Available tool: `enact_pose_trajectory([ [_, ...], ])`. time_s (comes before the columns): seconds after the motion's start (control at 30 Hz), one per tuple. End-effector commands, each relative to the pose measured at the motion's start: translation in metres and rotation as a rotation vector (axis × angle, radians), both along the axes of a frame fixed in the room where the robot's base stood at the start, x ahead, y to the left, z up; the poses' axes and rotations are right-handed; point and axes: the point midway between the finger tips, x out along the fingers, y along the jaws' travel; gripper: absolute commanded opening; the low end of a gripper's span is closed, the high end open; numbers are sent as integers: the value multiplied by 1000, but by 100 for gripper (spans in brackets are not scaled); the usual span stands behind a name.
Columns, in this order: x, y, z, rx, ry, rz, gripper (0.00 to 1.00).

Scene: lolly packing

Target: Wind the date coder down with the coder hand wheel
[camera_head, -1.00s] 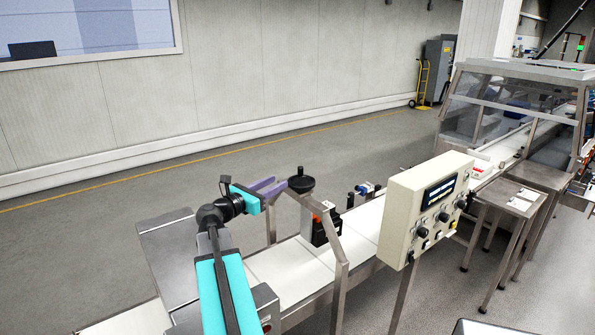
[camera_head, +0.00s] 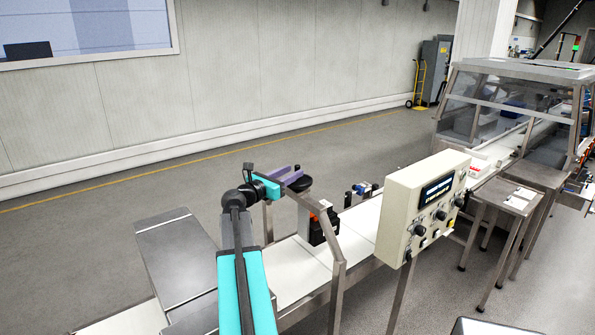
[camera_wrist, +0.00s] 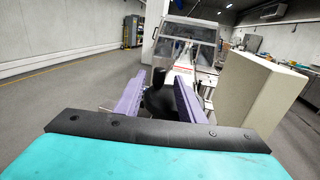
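The coder hand wheel (camera_head: 300,186) is a black disc on top of a steel frame over the conveyor. The date coder (camera_head: 320,229), a dark block with orange parts, sits below it by the belt. My gripper (camera_head: 291,175) has purple fingers and is at the wheel, partly covering it in the head view. In the wrist view, my gripper (camera_wrist: 158,90) has its fingers apart, one on each side of the black upright handle of the hand wheel (camera_wrist: 158,97). Whether either finger touches the handle is hard to tell.
A beige control box (camera_head: 425,207) with a display and knobs stands right of the coder. The steel frame (camera_head: 335,245) rises beside my arm. A clear-walled machine housing (camera_head: 510,105) is farther along the conveyor. The floor behind is open.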

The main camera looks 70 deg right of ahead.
Motion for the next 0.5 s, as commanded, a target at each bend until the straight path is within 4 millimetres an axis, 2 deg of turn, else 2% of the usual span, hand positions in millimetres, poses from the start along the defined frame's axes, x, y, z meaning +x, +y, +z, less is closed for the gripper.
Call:
enact_pose_trajectory([
  [0.03,-2,-9,0,0,0,-1,36],
  [0.2,-9,-27,0,0,0,-1,36],
  [0.5,-13,-40,0,0,0,1,36],
])
